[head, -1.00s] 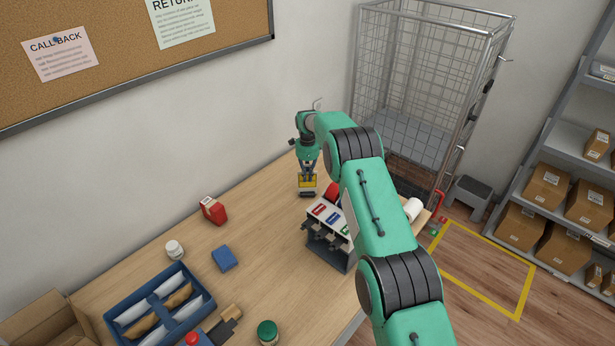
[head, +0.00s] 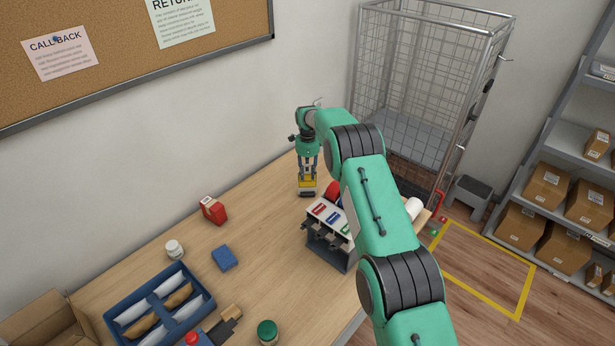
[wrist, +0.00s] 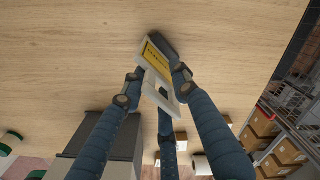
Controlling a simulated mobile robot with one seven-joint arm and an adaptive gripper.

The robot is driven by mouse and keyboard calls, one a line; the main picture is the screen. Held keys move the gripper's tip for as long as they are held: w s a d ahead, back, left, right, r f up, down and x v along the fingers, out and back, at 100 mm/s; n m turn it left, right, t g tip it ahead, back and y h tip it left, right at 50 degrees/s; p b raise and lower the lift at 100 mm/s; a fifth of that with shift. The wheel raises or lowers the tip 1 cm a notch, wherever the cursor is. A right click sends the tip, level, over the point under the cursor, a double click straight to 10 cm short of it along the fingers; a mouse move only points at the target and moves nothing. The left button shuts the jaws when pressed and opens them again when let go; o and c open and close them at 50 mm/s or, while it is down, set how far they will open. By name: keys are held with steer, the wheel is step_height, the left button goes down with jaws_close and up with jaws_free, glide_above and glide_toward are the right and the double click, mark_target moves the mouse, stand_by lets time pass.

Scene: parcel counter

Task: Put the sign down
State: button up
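The sign (head: 307,184) is a small yellow panel in a pale frame on a dark base. It stands upright on the counter (head: 262,215) near its far end. In the wrist view the sign (wrist: 154,55) is below my gripper, with its dark base against the wood. My gripper (head: 308,173) is right above the sign, pointing down. In the wrist view my gripper's fingers (wrist: 155,88) are spread on either side of the sign's pale upper part, and a gap shows beside the left fingertip.
A rack with coloured labels (head: 325,211) stands close by on the right. Bare counter lies left of the sign.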

step_height(320, 180, up, 10)
steer(key=shift+r+b, duration=0.2)
steer(key=shift+b, duration=0.2)
stand_by(0.8)
